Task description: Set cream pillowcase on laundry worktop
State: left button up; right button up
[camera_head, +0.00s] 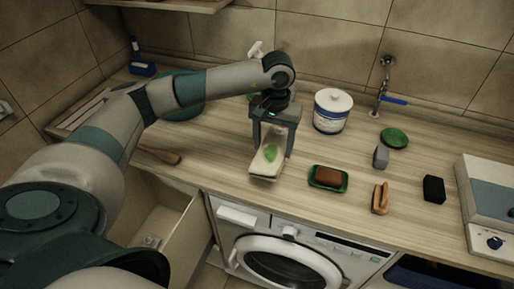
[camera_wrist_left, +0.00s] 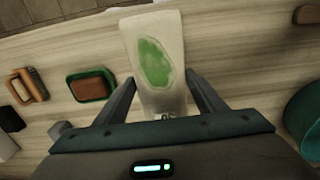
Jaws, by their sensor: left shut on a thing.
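The cream pillowcase (camera_head: 266,166), a flat cream piece with a green patch, is in my left gripper (camera_head: 272,140), near the worktop's front edge. In the left wrist view the pillowcase (camera_wrist_left: 158,62) runs out between the two fingers of the left gripper (camera_wrist_left: 163,92), which are shut on it. Its near end is partly hidden by the gripper body. It is over the wooden laundry worktop (camera_head: 225,150); I cannot tell whether it touches the surface. My right gripper is not in view.
Right of the pillowcase are a green soap dish (camera_head: 313,184) with a brown block, an orange-brown brush (camera_head: 380,199) and a black block (camera_head: 433,189). A white tub (camera_head: 332,112) stands behind. An open drawer (camera_head: 172,238) and a washing machine (camera_head: 280,262) are below the front edge.

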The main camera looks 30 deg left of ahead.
pick_arm(q)
jog(key=a+f+p, duration=0.1)
jog(key=a, duration=0.1)
jog(key=a+f, duration=0.1)
jog(key=w+a+f+p, duration=0.1)
jog(key=a, duration=0.1)
jog(key=shift+w+a+f+p, duration=0.1)
jog(key=shift+a+p, duration=0.2)
jog(key=shift+p, duration=0.05)
jog(key=shift+a+f, duration=0.3)
jog(key=shift+a, duration=0.05)
notch_tip(320, 180, down, 3)
jog(key=p, duration=0.3)
jog(key=shift+f, duration=0.5)
